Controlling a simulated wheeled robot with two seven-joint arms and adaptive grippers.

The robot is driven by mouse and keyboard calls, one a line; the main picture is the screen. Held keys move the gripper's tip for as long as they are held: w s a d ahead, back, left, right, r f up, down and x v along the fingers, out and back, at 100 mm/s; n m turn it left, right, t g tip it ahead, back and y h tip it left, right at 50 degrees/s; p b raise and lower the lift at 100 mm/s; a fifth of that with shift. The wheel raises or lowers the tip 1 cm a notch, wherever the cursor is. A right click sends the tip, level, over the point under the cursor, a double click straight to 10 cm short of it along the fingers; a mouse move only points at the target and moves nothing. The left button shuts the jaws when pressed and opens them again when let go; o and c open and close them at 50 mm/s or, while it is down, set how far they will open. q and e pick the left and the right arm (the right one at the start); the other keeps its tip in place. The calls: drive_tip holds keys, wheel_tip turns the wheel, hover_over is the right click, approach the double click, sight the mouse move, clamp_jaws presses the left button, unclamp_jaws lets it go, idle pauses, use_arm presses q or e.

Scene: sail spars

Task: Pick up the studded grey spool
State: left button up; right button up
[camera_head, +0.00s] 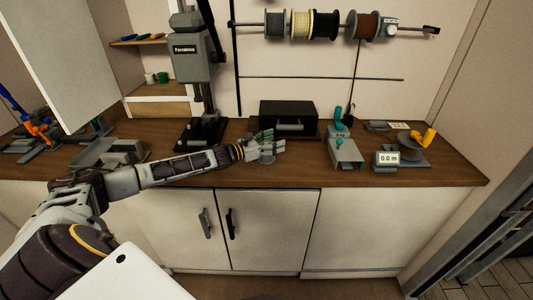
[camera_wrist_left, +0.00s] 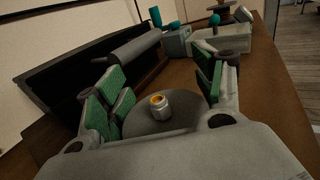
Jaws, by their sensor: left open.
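My left gripper (camera_head: 272,143) is open over the worktop in the head view, in front of a black box. Its green-padded fingers also show in the left wrist view (camera_wrist_left: 164,88). Between and below them is a round grey disc with a small silver stud, orange on top, which looks like the studded grey spool (camera_wrist_left: 138,122). In the head view the spool (camera_head: 267,160) shows small just under the fingers. The fingers stand on either side of the stud, and I see no grip. The spool's lower part is hidden. My right gripper is not in view.
The black box (camera_head: 288,118) stands close behind the gripper. A drill press (camera_head: 195,135) is to its left. A grey stand with teal parts (camera_head: 345,152) and a meter (camera_head: 386,161) are to its right. Several wire spools hang on a wall rod (camera_head: 410,28).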

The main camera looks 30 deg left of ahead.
use_arm(q)
drive_tip(key=c, duration=1)
drive_tip(key=shift+c, duration=0.5)
wheel_tip(320, 180, up, 10)
drive_tip(key=shift+b, duration=0.35)
